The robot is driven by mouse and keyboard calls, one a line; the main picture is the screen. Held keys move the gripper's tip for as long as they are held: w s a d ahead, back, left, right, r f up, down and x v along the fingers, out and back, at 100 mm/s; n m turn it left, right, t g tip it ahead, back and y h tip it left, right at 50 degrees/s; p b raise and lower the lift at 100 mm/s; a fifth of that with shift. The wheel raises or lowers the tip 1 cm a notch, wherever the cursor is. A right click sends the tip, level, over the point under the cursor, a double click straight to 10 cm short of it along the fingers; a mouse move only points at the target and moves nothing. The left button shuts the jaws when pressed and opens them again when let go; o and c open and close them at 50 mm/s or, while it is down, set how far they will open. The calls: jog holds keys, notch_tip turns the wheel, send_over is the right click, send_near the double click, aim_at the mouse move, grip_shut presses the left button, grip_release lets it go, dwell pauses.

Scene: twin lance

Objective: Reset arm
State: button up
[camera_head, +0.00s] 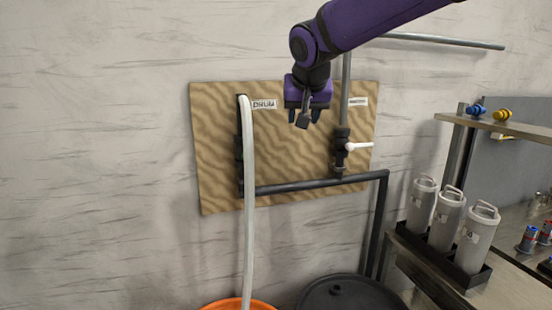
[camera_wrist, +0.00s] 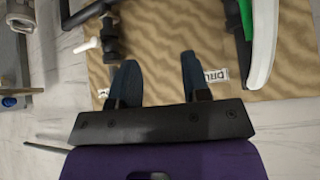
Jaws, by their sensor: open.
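My purple arm reaches in from the upper right in the head view. My gripper (camera_head: 304,118) hangs in front of the wooden board (camera_head: 290,150), between the white hose and the valve with the white handle. In the wrist view my gripper (camera_wrist: 158,75) shows two dark fingers spread apart with nothing between them. The board (camera_wrist: 175,35) lies beyond the fingertips, with a label reading DRUM (camera_wrist: 214,75) beside the right finger.
A white hose (camera_head: 248,190) runs down the board. A white-handled valve (camera_head: 358,146) sits on dark pipes. An orange drum (camera_head: 237,304) and a dark drum lid (camera_head: 352,294) stand below. Grey canisters (camera_head: 445,220) stand in a rack at right, near a shelf (camera_head: 495,126).

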jog(key=s+d+f+g, duration=0.1)
jog(key=s+d, duration=0.7)
jog(key=d, duration=0.2)
jog(key=s+d+g, duration=0.1)
jog(key=s+d, duration=0.7)
jog(key=d, duration=0.2)
jog(key=s+d+f, duration=0.2)
jog(key=s+f, duration=0.2)
jog(key=s, duration=0.4)
jog(key=s+d+f, duration=0.3)
jog(key=s+f, duration=0.1)
jog(key=s, duration=0.5)
jog(key=shift+s+d+m+h, duration=0.25)
jog(key=shift+d+m+h, duration=0.05)
